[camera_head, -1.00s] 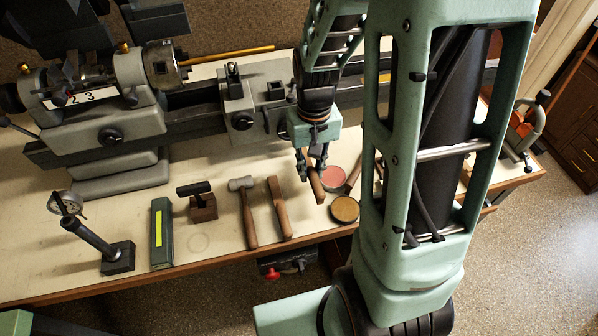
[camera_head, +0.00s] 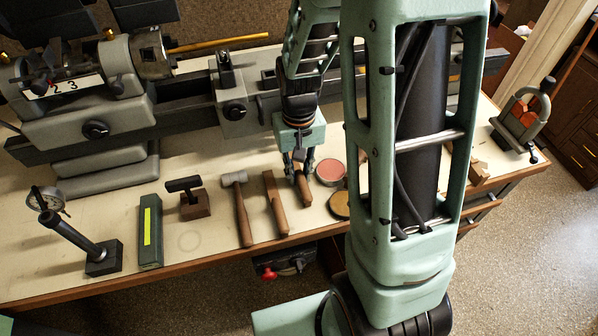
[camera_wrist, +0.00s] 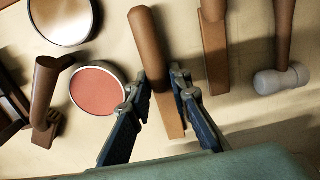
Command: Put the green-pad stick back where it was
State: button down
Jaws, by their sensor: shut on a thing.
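My gripper (camera_head: 299,176) is shut on a wooden stick (camera_head: 304,190) with a rounded brown handle and a flat, lighter end. In the wrist view my gripper (camera_wrist: 163,86) has one finger on each side of this stick (camera_wrist: 152,50). No green pad shows on it; its underside is hidden. I cannot tell whether the stick touches the bench. A similar wooden stick (camera_head: 274,203) lies on the bench just left of it in the head view; it also shows in the wrist view (camera_wrist: 216,55).
A mallet (camera_head: 241,212) lies left of the sticks. A red-topped tin (camera_head: 330,172) and a tan-topped tin (camera_head: 339,204) stand close on the right. A lathe (camera_head: 233,105) runs behind. Bare bench (camera_head: 190,242) lies at the front left.

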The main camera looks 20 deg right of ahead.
aim_at(299, 171)
jog(key=c, duration=1.8)
grip_release()
jog(key=shift+f, duration=0.1)
notch_tip(299, 171, up, 12)
jog(key=p, duration=0.1)
jog(key=shift+r, duration=0.2)
jog(key=shift+w, duration=0.15)
